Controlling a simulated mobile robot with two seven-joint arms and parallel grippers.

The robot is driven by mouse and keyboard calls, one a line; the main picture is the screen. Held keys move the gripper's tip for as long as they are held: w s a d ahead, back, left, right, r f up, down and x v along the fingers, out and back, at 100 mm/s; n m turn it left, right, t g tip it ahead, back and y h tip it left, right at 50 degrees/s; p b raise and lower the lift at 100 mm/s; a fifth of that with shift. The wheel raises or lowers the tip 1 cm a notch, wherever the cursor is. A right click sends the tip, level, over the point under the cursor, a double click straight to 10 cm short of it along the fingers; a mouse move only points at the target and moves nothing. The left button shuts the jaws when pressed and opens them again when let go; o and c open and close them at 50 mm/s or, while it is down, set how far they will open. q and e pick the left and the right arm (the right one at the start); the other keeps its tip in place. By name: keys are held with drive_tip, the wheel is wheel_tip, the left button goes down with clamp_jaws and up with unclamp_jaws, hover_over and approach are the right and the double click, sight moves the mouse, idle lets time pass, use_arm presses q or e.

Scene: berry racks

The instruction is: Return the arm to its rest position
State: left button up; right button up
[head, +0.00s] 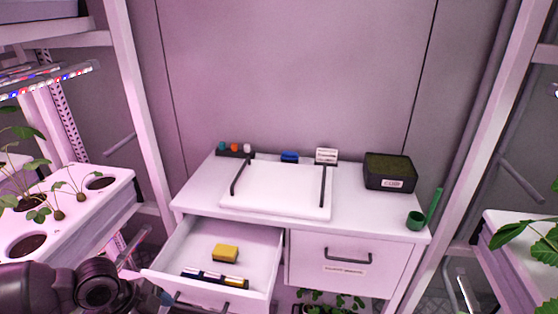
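My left arm (95,285) comes in at the lower left corner, a dark jointed form. Its end reaches the front left of the open drawer (255,240), near the drawer's handle (205,304). The fingers are too small and cut off by the lower edge to tell open from shut, or whether they touch the handle. My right arm and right gripper are not in view. In the open drawer lie a yellow sponge-like block (225,253) and a row of dark, yellow-ended items (214,278).
The right drawer (335,276) is shut. Plant racks stand left (110,205) and right (500,235).

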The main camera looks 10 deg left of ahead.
use_arm(q)
drive_tip(key=w+d+r+n+t+h, duration=0.1)
drive_tip(key=w+d+n+t, duration=0.15)
drive_tip(key=w+t, duration=0.25)
drive_tip(key=w+d+r+n+t, duration=0.1)
drive_tip(key=w+d+n+t, duration=0.1)
drive_tip(key=w+n+t, duration=0.25)
drive_tip(key=s+a+f+n+y, duration=0.3)
drive_tip(key=s+f+n+y, duration=0.3)
drive_tip(key=s, duration=0.8)
wheel_tip(320, 180, down, 6)
drive_tip(key=n, duration=0.3)
drive_tip(key=shift+s+t, duration=0.35)
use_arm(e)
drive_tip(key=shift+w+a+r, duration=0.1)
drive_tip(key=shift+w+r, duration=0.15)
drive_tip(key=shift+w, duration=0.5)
use_arm(q)
drive_tip(key=shift+r, duration=0.1)
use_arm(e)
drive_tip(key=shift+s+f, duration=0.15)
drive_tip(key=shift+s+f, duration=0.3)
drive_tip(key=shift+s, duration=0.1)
